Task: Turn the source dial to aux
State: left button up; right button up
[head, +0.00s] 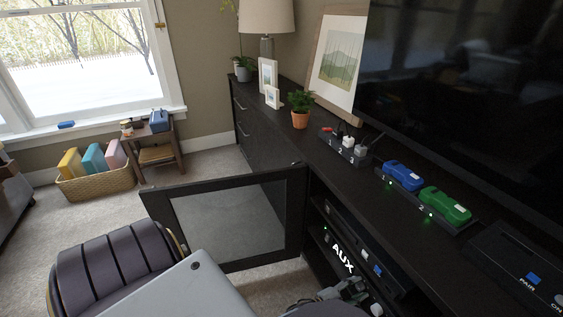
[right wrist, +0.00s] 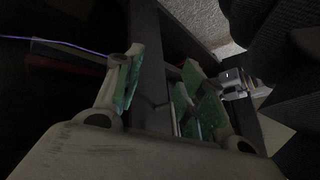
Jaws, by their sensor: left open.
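The lit white word AUX (head: 342,259) shows on a dark unit inside the open cabinet. A pale round knob-like part (head: 376,309) shows at the bottom edge; I cannot tell whether it is the source dial. My left gripper (head: 352,290) is open low in front of the unit, just below and right of the word, and partly cut off. Contact with the unit cannot be told. My right gripper (right wrist: 160,100) is open in the dim right wrist view, with green pads and nothing clearly held between them.
A framed glass door (head: 155,206) stands open left of the cabinet. The black cabinet top (head: 270,100) carries a potted plant (head: 300,118), a power strip, a dock with blue (head: 403,175) and green (head: 445,205) devices, and a television (head: 470,80).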

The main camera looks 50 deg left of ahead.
pick_arm(q)
jog(key=shift+s+d+f+n, duration=0.1)
jog(key=shift+s+f+n, duration=0.05)
jog(key=shift+f+n, duration=0.15)
